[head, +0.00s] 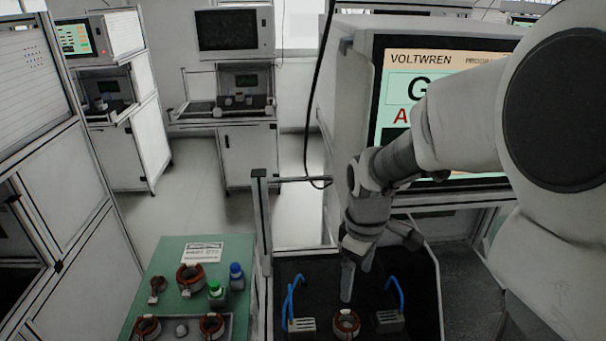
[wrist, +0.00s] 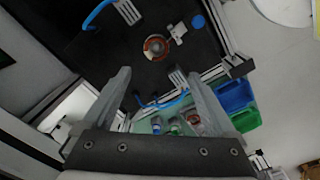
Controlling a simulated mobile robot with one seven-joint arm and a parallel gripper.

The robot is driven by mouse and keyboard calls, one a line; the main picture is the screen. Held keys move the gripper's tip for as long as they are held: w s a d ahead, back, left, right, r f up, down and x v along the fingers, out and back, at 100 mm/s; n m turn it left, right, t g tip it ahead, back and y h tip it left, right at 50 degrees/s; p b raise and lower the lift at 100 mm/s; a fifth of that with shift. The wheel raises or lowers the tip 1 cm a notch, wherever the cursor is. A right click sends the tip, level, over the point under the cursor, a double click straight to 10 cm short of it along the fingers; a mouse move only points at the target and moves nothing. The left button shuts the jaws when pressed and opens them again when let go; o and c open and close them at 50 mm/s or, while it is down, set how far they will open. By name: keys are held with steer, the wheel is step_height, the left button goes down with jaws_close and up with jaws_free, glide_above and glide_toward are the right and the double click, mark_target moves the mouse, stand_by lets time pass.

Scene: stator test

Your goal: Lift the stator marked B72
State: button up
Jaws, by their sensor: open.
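A copper-coloured ring stator (head: 346,323) sits on the black test bed between two grey clamp blocks with blue cables. It also shows in the wrist view (wrist: 156,47), with a small pale tag beside it. Other stators sit on the green table at the left: one at the back (head: 190,277), a smaller one (head: 157,289), and two in a grey tray at the front (head: 147,327) (head: 211,325). I cannot read B72 on any of them. My gripper (head: 378,268) is open and empty above the black bed. In the wrist view its fingers (wrist: 160,76) stand wide apart, short of the bed stator.
A green-capped bottle (head: 216,294) and a blue-capped bottle (head: 237,277) stand on the green table, near a printed sign (head: 203,252). Clamp blocks (head: 302,325) (head: 391,320) flank the bed stator. A large screen (head: 400,85) stands behind my arm. Green and blue bins (wrist: 235,96) show in the wrist view.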

steer(key=w+f, duration=0.1)
glide_above(347, 325)
steer(key=shift+n, duration=0.4)
step_height(347, 325, down, 12)
steer(key=shift+s+a+r, duration=0.1)
steer(key=shift+s+r, duration=0.05)
steer(key=shift+r, duration=0.05)
steer(key=shift+w+f+p, duration=0.2)
steer(key=shift+f+p, duration=0.1)
steer(key=shift+f, duration=2.7)
jaws_close()
